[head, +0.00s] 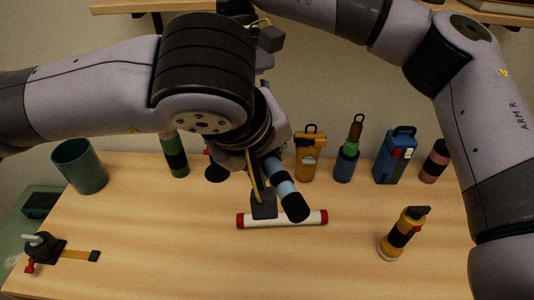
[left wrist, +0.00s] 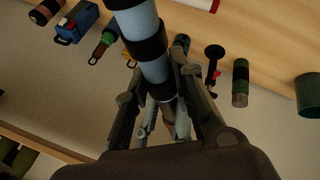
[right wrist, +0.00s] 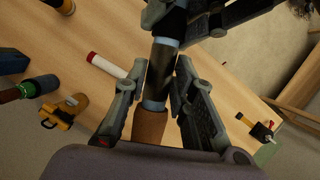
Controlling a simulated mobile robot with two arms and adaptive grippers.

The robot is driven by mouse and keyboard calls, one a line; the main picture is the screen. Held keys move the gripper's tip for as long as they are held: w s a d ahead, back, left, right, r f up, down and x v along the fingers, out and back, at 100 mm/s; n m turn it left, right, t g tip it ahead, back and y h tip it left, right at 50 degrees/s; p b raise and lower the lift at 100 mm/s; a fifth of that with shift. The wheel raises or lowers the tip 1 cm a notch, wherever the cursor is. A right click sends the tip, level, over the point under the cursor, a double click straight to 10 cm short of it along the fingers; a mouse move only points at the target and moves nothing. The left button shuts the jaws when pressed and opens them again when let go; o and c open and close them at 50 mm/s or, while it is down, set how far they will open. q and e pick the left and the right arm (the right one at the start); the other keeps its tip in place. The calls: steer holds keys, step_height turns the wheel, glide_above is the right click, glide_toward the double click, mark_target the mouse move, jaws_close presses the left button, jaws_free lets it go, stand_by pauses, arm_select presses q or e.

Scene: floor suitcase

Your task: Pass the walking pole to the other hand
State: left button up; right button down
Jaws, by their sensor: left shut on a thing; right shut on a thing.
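The walking pole is a light blue shaft with black bands; in the head view its lower part (head: 278,175) slants down over the table to a black end. My left gripper (head: 265,195) is shut on it, seen from above and partly covered by its own arm. In the left wrist view the pole (left wrist: 150,45) runs between the left fingers (left wrist: 158,78). In the right wrist view my right gripper (right wrist: 161,82) is shut on the pole (right wrist: 160,65) near its brown end, with the left gripper's fingers close above. The right gripper is hidden in the head view.
Below the pole lies a white tube with red ends (head: 285,219). A yellow flashlight (head: 403,234) stands right. The front middle is clear.

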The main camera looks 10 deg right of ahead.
steer(key=c, duration=1.2)
jaws_free()
steer(key=shift+c, duration=0.2)
steer(key=shift+r, duration=0.1)
